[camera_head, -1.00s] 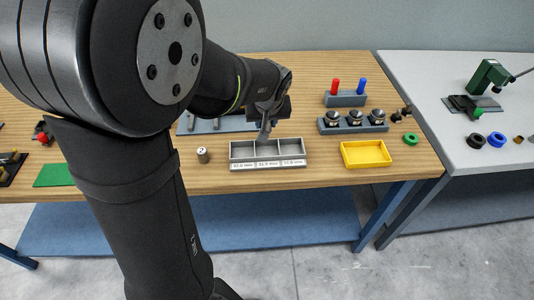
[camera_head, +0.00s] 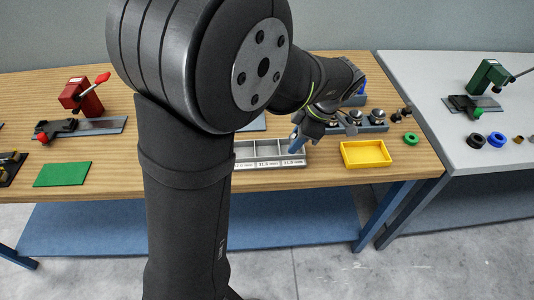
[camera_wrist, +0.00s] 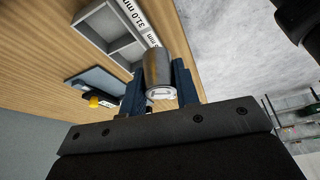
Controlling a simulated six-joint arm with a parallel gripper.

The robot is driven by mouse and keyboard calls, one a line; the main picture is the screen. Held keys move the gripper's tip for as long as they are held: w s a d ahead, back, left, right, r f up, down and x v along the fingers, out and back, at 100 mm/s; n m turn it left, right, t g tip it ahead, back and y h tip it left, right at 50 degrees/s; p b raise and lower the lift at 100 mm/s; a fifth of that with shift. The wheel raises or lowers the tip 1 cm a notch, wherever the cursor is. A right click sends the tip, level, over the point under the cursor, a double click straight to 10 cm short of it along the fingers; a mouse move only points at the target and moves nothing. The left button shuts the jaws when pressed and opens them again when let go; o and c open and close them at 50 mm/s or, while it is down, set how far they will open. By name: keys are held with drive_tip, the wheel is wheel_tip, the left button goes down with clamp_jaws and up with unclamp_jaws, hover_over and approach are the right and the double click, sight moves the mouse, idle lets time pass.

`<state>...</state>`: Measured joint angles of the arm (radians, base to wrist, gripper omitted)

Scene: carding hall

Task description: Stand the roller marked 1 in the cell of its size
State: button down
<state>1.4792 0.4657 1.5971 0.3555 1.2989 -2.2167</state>
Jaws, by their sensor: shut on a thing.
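My gripper (camera_wrist: 160,88) is shut on a metallic grey roller (camera_wrist: 158,68) with a pale end face, held between its two dark blue fingers. Any mark on it is unreadable here. In the head view my gripper (camera_head: 296,143) is at the right end of the grey tray of cells (camera_head: 270,166), and the held roller cannot be made out. The tray's front strip carries size labels; its left part is hidden by my arm. In the wrist view the tray (camera_wrist: 108,28) lies beyond the roller, and its cells in sight look empty. One label there reads 31.0.
A yellow tray (camera_head: 366,154) stands right of the cells, with a green ring (camera_head: 411,138) beyond it. A blue-grey rack with metal knobs (camera_head: 376,118) stands behind. A green mat (camera_head: 62,174) and a red lever device (camera_head: 82,97) are at the left.

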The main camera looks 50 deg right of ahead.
drive_tip(key=shift+s+r+n+y, duration=0.15)
drive_tip(key=shift+s+n+y, duration=0.15)
drive_tip(key=shift+s+n, duration=0.4)
drive_tip(key=shift+w+n+g, duration=0.2)
drive_tip(key=shift+n+g, duration=0.1)
hover_over(263, 154)
drive_tip(key=s, duration=0.1)
drive_tip(key=f, duration=0.7)
drive_tip(key=shift+d, duration=0.35)
drive_tip(key=shift+f, duration=1.95)
drive_tip(key=shift+f, duration=0.1)
drive_tip(key=c, duration=1.5)
unclamp_jaws()
drive_tip(key=shift+f, duration=0.1)
drive_tip(key=shift+o, duration=0.7)
drive_tip(key=shift+r, duration=0.2)
drive_tip(key=v, duration=1.2)
